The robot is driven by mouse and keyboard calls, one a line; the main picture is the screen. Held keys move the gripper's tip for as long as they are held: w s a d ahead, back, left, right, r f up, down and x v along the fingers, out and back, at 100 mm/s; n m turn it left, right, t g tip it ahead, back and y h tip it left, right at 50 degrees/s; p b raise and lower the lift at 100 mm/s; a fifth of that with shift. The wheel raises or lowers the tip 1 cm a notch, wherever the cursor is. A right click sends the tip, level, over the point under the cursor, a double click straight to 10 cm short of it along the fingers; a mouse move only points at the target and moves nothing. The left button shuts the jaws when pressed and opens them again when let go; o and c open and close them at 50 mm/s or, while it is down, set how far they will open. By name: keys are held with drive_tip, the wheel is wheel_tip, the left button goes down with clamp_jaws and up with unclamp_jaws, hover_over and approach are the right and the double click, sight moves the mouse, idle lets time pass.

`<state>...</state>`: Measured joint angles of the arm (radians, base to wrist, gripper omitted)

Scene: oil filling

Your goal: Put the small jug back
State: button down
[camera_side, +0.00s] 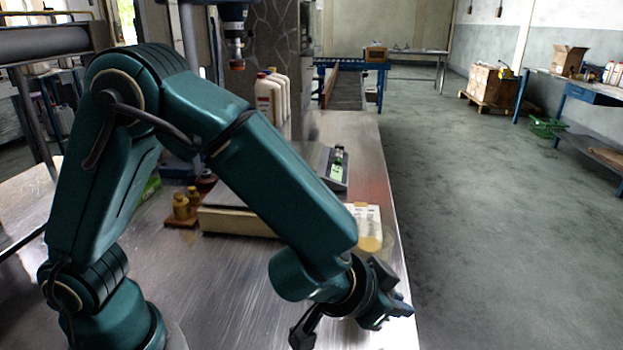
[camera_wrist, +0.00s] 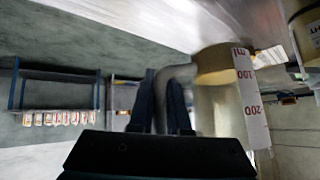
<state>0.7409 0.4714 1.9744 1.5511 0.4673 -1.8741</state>
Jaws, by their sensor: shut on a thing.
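The small jug (camera_wrist: 218,105) is clear with a white scale strip marked in ml. In the wrist view it stands just right of my fingers, and its curved handle lies between them. My gripper (camera_wrist: 162,95) is shut on that handle. In the side view a clear jug (camera_side: 370,241) with yellowish liquid and a white label shows beyond my wrist, near the table's right edge. It appears to be the same jug.
A scale (camera_side: 336,170) with a lit green display stands behind the jug. A low cream box (camera_side: 235,222) and small yellow-brown bottles (camera_side: 182,206) are to its left. White bottles (camera_side: 268,98) stand at the back. The front steel tabletop (camera_side: 225,300) is clear.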

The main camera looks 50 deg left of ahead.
drive_tip(key=shift+f, duration=2.55)
drive_tip(key=shift+f, duration=0.1)
drive_tip(key=c, duration=0.9)
unclamp_jaws()
